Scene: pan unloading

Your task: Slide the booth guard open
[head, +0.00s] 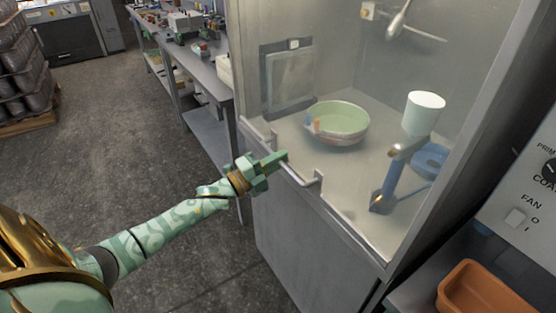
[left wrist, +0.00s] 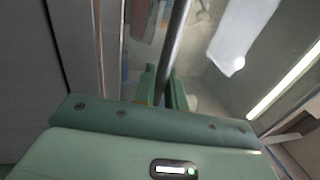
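The booth guard (head: 345,75) is a clear pane in a metal frame across the front of the booth. It looks down, with the booth's inside seen through it. A grey bar handle (head: 305,181) runs along its lower left part. My left gripper (head: 277,160) is at this handle. In the left wrist view, the handle bar (left wrist: 174,45) passes between the fingers of my left gripper (left wrist: 163,92), with hardly any gap, so they look shut on it. My right gripper is not in view.
Behind the guard are a pale green round pan (head: 340,122), a white cup (head: 424,112) and a blue-handled tool (head: 388,185). An orange tray (head: 485,290) is at the lower right, below a control panel (head: 530,190). A long bench (head: 205,75) stands left of the booth. The floor there is clear.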

